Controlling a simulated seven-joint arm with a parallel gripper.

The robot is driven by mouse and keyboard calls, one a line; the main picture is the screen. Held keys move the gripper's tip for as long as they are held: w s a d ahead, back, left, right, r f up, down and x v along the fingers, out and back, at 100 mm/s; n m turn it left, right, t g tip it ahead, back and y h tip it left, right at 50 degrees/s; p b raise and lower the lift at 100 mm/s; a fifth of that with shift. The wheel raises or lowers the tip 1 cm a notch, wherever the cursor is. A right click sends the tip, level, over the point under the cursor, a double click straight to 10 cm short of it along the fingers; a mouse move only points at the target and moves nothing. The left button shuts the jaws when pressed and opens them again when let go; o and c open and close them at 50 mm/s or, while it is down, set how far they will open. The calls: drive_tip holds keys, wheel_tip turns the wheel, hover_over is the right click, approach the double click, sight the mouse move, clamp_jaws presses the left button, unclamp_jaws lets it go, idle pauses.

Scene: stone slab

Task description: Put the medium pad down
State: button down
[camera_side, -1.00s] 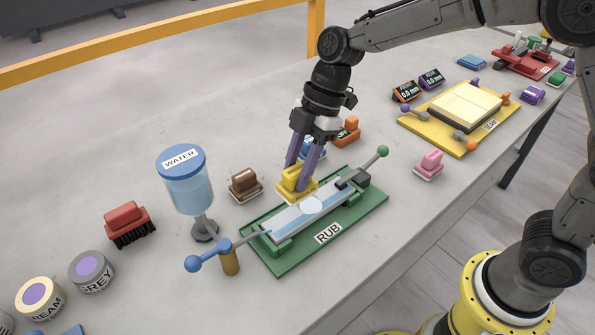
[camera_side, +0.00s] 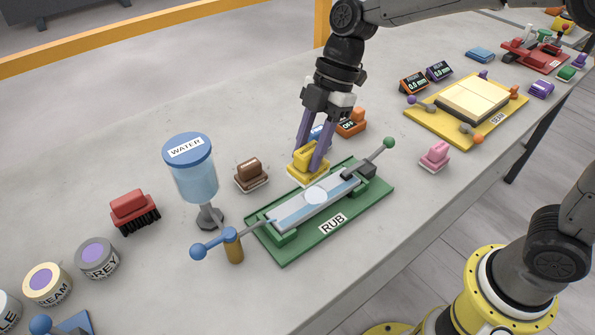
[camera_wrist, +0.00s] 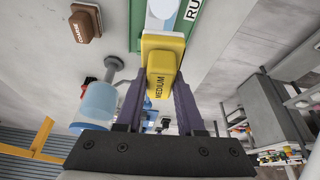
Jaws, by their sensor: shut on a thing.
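The medium pad (camera_side: 309,163) is a yellow block with a yellow grip and a pale sole. My gripper (camera_side: 315,154) is shut on its grip, with one purple finger on each side. The pad is level, at the back edge of the green RUB fixture (camera_side: 282,252). I cannot tell whether its sole touches the bench. In the wrist view the pad (camera_wrist: 163,45) shows the word MEDIUM between the fingers (camera_wrist: 160,88). The fixture (camera_wrist: 198,32) shows just beyond it.
The brown coarse pad (camera_side: 251,175) stands left of the held pad. The water dispenser (camera_side: 194,172) is further left. Bare bench lies behind the pads.

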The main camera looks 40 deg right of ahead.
drive_tip(key=w+d+m, duration=0.1)
drive_tip(key=w+d, duration=0.1)
drive_tip(key=d, duration=0.7)
drive_tip(key=w+a+f, duration=0.1)
drive_tip(key=w+f, duration=0.2)
drive_tip(key=w, duration=0.1)
drive_tip(key=w+a+f, duration=0.1)
drive_tip(key=w+f, duration=0.2)
drive_tip(key=w, duration=0.2)
drive_tip(key=w+a+f, duration=0.1)
drive_tip(key=w+f, duration=0.2)
drive_tip(key=w, duration=0.1)
drive_tip(key=shift+w+a+f, duration=0.1)
drive_tip(key=shift+w+f, duration=0.1)
drive_tip(key=shift+f, duration=0.05)
drive_tip(key=shift+w+f, duration=0.1)
drive_tip(key=shift+f, duration=1.6)
drive_tip(key=shift+f, duration=0.15)
drive_tip(key=c, duration=0.5)
unclamp_jaws()
